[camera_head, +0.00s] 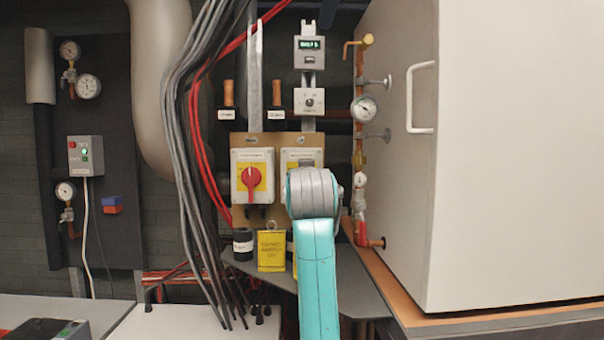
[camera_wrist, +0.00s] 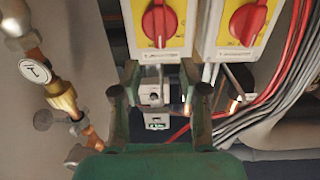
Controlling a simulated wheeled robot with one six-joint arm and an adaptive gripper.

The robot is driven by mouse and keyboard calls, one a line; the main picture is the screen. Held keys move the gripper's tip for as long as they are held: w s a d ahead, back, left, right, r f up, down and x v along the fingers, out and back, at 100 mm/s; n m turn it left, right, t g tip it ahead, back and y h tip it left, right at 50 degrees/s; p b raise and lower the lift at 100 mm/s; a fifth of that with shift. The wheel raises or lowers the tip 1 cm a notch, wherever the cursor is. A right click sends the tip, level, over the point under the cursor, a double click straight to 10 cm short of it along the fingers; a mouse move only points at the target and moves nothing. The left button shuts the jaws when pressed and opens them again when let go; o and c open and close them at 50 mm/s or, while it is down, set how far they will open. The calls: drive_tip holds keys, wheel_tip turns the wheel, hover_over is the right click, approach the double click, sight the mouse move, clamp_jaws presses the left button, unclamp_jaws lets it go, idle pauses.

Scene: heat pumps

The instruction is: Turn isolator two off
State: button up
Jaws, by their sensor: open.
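Two isolators with red rotary knobs on yellow plates sit side by side. In the head view the left isolator (camera_head: 252,176) shows fully, its knob handle roughly upright. The right isolator (camera_head: 302,158) is mostly hidden behind my arm. The wrist view looks upside down, so the right isolator (camera_wrist: 137,22) is at its upper left and the left isolator (camera_wrist: 208,40) at its upper right. Both handles look roughly vertical there. I cannot read which is number two. My gripper (camera_wrist: 160,75) is open and empty, its fingertips near the right isolator's edge in the picture, apart from its knob.
A white cabinet (camera_head: 520,150) and a copper pipe with a gauge (camera_head: 364,109) stand close on the right. Grey and red cables (camera_head: 190,120) hang at the left. A yellow sign (camera_head: 271,252) stands below the isolators. Grey control boxes (camera_head: 309,101) are above them.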

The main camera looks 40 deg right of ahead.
drive_tip(key=x, duration=0.9)
drive_tip(key=shift+d, duration=0.1)
clamp_jaws()
